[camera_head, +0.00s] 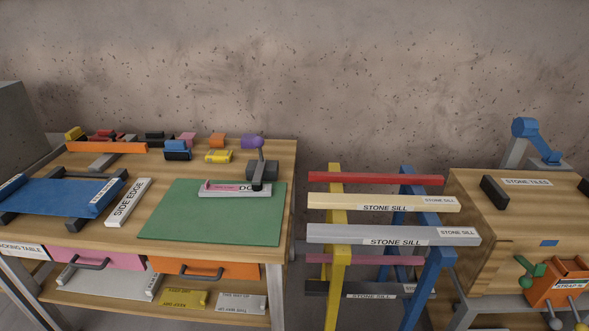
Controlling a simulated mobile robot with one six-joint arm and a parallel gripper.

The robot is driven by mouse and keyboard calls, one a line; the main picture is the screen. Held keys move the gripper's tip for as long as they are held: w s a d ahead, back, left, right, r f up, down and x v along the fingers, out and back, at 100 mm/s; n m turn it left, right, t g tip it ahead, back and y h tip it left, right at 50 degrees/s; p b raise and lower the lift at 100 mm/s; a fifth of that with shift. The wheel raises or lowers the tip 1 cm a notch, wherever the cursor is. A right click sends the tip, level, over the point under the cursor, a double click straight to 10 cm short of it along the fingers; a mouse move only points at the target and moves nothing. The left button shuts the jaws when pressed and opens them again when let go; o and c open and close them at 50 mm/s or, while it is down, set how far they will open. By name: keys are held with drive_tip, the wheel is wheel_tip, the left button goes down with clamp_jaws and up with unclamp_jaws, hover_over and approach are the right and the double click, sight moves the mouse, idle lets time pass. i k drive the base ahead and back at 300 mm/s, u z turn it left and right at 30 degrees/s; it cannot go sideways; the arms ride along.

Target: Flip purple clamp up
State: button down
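The purple clamp shows as a dark clamp body (265,170) near the right end of the wooden table. A thin lever rises from it to a purple knob (259,142). The lever looks roughly upright. A dark bar of the clamp reaches forward over a white labelled piece (236,192); I cannot tell whether it touches it. A purple block (248,141) sits just behind the knob. My gripper is not in view.
The wooden table (155,180) also holds a blue sheet (62,195), a "SIDE EDGE" strip (127,203) and several coloured blocks at the back. A rack with "STONE SILL" bars (385,203) stands right of it, then a wooden bench (540,205). The green mat's front is clear.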

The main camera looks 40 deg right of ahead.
sight(259, 142)
drive_tip(key=z, duration=0.8)
drive_tip(key=k, duration=1)
drive_tip(key=i, duration=0.75)
drive_tip(key=z, duration=0.05)
